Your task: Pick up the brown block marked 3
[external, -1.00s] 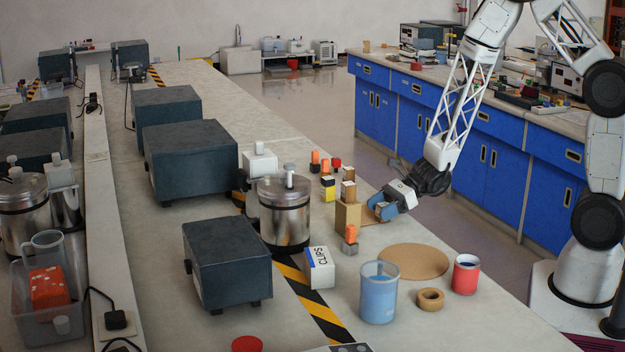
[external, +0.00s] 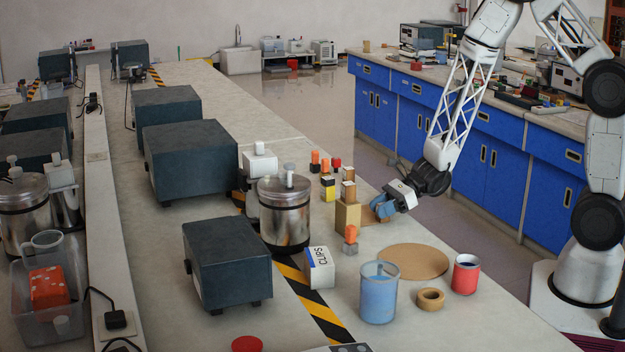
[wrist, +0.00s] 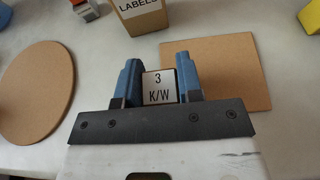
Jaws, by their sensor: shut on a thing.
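The block marked 3 (wrist: 158,88) shows in the wrist view with a pale face lettered "3 K/W". It sits between the blue fingers of my gripper (wrist: 155,83), which are shut on its two sides. In the external view my gripper (external: 381,209) is low over the square brown board beside the tan box, and the block cannot be made out between the fingers. The brown sides of the block are mostly hidden. How far it is above the board, if at all, I cannot tell.
The square board (wrist: 225,75) lies under and right of the fingers in the wrist view. A round cork mat (wrist: 42,90) lies to the left. The LABELS box (wrist: 140,18) stands just beyond. A blue beaker (external: 379,295), tape roll (external: 430,299) and red can (external: 465,275) stand nearer the camera.

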